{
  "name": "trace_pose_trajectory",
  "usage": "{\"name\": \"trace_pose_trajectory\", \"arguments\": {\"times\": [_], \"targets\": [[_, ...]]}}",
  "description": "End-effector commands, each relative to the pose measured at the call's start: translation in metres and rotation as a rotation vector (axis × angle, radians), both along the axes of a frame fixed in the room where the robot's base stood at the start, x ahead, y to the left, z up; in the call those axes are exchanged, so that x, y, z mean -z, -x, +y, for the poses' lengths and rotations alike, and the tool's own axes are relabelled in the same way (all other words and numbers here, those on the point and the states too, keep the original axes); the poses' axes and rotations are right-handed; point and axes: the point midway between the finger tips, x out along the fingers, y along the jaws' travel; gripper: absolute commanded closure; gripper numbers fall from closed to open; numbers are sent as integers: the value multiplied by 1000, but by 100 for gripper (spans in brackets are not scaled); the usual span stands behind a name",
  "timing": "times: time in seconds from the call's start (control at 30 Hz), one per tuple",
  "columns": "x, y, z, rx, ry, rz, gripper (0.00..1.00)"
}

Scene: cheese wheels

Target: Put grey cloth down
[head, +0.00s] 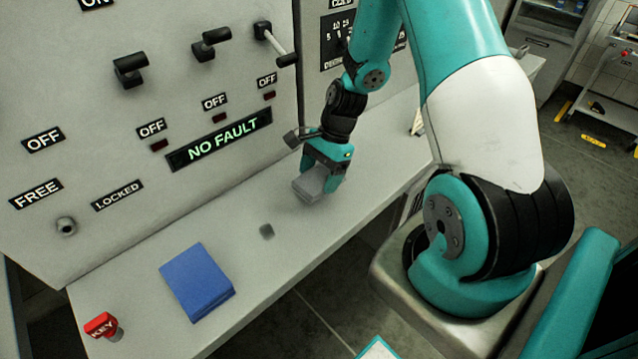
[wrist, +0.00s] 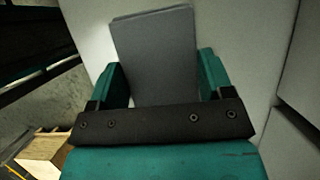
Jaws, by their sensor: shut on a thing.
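The grey cloth (head: 309,187) is a flat folded pad held between the fingers of my gripper (head: 325,175). In the wrist view the grey cloth (wrist: 157,55) extends out past the two teal fingers of my gripper (wrist: 157,80), which are shut on it. In the head view the gripper points down, low over the light grey counter (head: 357,172). I cannot tell whether the cloth touches the counter.
A folded blue cloth (head: 197,281) lies on the counter to the left. A small dark grey block (head: 267,231) lies between it and my gripper. The switch panel (head: 200,180) rises behind the counter.

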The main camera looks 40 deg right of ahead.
Motion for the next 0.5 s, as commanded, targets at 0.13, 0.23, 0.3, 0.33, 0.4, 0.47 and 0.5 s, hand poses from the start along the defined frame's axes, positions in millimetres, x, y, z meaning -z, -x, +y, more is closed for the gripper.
{"name": "trace_pose_trajectory", "arguments": {"times": [0.13,0.23,0.3,0.33,0.4,0.47,0.5], "targets": [[23,1,1,-2,-3,5,52],[33,1,1,-3,-2,3,52],[35,0,1,-3,-1,1,52],[35,0,1,-2,-1,0,52],[34,0,1,-2,0,0,52],[34,0,1,-2,-1,0,52],[35,0,1,-3,-1,1,52]]}}
